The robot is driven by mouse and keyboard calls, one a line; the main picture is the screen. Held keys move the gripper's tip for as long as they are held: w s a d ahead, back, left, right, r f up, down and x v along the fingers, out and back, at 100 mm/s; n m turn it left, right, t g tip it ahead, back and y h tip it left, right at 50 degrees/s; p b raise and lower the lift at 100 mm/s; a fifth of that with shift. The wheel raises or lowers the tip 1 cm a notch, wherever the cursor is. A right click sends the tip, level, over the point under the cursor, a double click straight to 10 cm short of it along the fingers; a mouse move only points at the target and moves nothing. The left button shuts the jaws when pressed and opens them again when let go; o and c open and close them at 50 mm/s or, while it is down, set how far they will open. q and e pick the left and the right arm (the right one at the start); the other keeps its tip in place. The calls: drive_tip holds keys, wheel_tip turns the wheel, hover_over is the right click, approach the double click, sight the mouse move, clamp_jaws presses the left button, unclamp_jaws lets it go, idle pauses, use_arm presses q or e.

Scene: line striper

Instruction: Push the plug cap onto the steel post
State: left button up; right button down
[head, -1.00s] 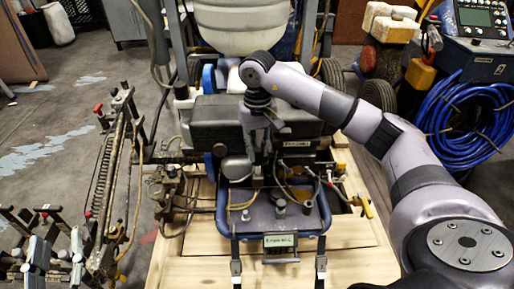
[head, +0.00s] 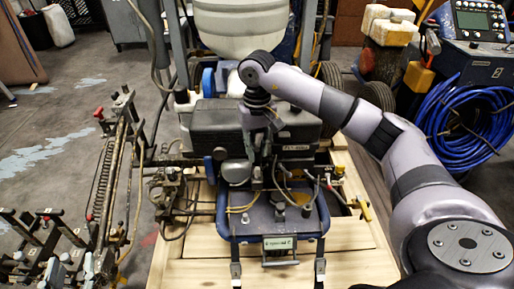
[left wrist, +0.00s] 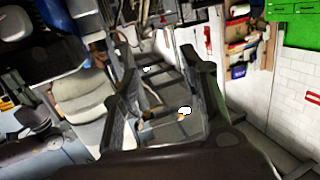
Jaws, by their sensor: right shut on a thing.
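My right gripper (head: 258,165) reaches down from the upper right, in front of the striper's dark engine. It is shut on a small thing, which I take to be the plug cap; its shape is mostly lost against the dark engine. The gripper looks apart from the post. My left gripper (left wrist: 163,75) is seen only in the left wrist view, with its two fingers spread and nothing between them.
The line striper's pale tank (head: 240,25) and engine (head: 208,122) rise behind the tray. Hoses and fittings crowd the tray's sides. A wooden pallet (head: 200,272) lies below. A spring-and-rod frame (head: 105,180) stands left. A blue hose coil (head: 470,115) hangs at right.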

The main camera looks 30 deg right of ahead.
drive_tip(key=shift+r+p, duration=0.3)
drive_tip(key=shift+r, duration=0.1)
use_arm(q)
drive_tip(key=shift+s+a+f+g+y, duration=0.2)
drive_tip(key=shift+f+g, duration=0.2)
drive_tip(key=shift+f, duration=0.2)
drive_tip(key=shift+s+a+f+g+y, duration=0.1)
drive_tip(key=shift+s+f+g, duration=0.1)
drive_tip(key=shift+f+g, duration=0.35)
drive_tip(key=shift+s+a+f+g+y, duration=0.1)
drive_tip(key=shift+s+f+g, duration=0.15)
drive_tip(key=shift+f, duration=0.45)
use_arm(e)
drive_tip(key=shift+r, duration=0.1)
